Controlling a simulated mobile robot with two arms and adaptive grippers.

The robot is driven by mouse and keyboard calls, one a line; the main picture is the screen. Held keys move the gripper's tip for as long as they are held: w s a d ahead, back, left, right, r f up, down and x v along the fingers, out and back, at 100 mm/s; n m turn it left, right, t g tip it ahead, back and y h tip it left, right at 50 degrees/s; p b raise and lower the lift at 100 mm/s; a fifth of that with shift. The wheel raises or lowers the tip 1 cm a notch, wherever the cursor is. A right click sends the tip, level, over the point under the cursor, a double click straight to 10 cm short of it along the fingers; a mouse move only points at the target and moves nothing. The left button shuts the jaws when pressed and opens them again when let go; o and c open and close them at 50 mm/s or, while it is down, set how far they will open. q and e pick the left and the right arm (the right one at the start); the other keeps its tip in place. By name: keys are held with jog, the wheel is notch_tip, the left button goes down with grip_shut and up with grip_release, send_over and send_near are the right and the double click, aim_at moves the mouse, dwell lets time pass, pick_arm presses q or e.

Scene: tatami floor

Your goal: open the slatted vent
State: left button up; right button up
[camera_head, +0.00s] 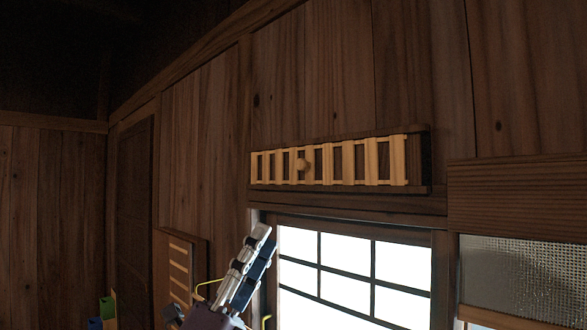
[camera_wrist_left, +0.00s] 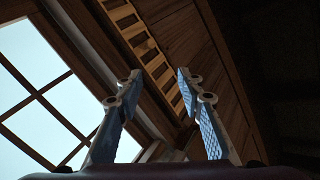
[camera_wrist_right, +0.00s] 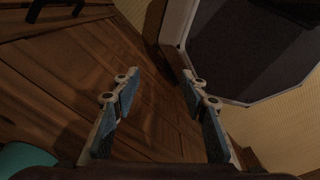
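The slatted vent (camera_head: 330,162) is a long, light wooden slatted panel in a dark frame, high on the plank wall above the window. A dark strip shows at the frame's right end. My left gripper (camera_head: 258,245) is below and left of the vent, pointing up, apart from it. In the left wrist view its fingers (camera_wrist_left: 156,84) are spread and empty, with the vent (camera_wrist_left: 140,45) beyond them. My right gripper (camera_wrist_right: 158,82) is open and empty, facing wooden boards; the head view does not show it.
A bright window (camera_head: 350,265) with dark bars lies below the vent. A textured glass pane (camera_head: 522,280) is at the right. A small slatted wooden panel (camera_head: 180,270) stands at the left of my left gripper. Green and blue blocks (camera_head: 107,308) are at the lower left.

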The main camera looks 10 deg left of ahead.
pick_arm(q)
jog(key=w+d+r+m+g+h, duration=0.1)
jog(key=d+r+m+g+h, duration=0.45)
jog(key=m, duration=0.65)
jog(key=m+y, duration=0.2)
jog(key=y, duration=0.5)
send_near(299, 165)
jog(key=w, duration=0.1)
jog(key=shift+h, duration=0.35)
jog(key=p+x, duration=0.4)
jog(key=x, duration=0.3)
jog(key=shift+d+r+p, duration=0.2)
jog(key=shift+r+p, duration=0.05)
jog(key=shift+p, duration=0.1)
jog(key=shift+w, duration=0.1)
jog(key=shift+g, duration=0.25)
